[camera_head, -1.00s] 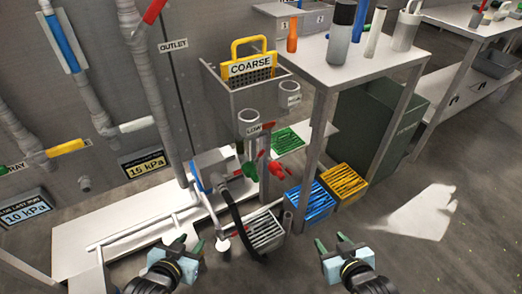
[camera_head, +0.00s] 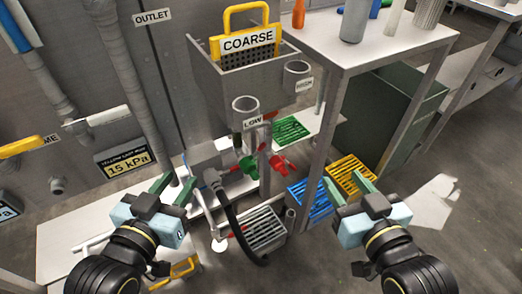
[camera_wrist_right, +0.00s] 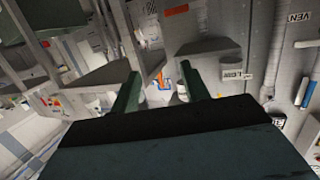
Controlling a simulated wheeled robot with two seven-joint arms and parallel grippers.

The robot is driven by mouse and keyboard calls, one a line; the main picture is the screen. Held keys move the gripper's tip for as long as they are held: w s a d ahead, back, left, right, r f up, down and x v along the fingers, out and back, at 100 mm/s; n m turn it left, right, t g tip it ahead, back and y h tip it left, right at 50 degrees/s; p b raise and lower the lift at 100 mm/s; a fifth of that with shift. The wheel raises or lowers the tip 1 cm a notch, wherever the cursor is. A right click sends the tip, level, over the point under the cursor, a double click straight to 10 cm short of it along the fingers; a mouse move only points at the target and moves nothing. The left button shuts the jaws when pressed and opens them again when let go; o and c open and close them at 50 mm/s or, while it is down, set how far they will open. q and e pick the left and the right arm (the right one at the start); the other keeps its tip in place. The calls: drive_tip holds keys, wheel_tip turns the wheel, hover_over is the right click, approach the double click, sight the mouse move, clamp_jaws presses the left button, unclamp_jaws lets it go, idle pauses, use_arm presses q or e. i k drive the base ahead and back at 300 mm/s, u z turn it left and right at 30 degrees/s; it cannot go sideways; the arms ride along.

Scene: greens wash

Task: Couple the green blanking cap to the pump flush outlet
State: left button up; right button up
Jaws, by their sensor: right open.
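A green cap-like part (camera_head: 249,165) hangs beneath the LOW port, beside a similar red part (camera_head: 282,164). Its exact attachment is too small to tell. The grey pump (camera_head: 207,158) sits low against the wall, with a black hose (camera_head: 238,232) curving down from it. I cannot tell which fitting is the flush outlet. My left gripper (camera_head: 173,188) is open and empty, in front of the pump and left of the green part. My right gripper (camera_head: 347,186) is open, right of the red part. The right wrist view shows its two spread fingers (camera_wrist_right: 163,92) with nothing held between them.
A grey tank (camera_head: 230,85) with a yellow-handled COARSE screen stands above the caps. A table (camera_head: 375,48) with bottles is at right. Blue (camera_head: 308,200) and yellow (camera_head: 352,172) crates lie beneath it, near the right gripper. A slatted grey crate (camera_head: 262,230) is on the floor.

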sight(263, 145)
drive_tip(key=k, duration=1.15)
drive_tip(key=z, duration=0.7)
drive_tip(key=i, duration=1.3)
drive_tip(key=u, duration=1.15)
drive_tip(key=i, duration=0.5)
drive_tip(key=u, duration=0.5)
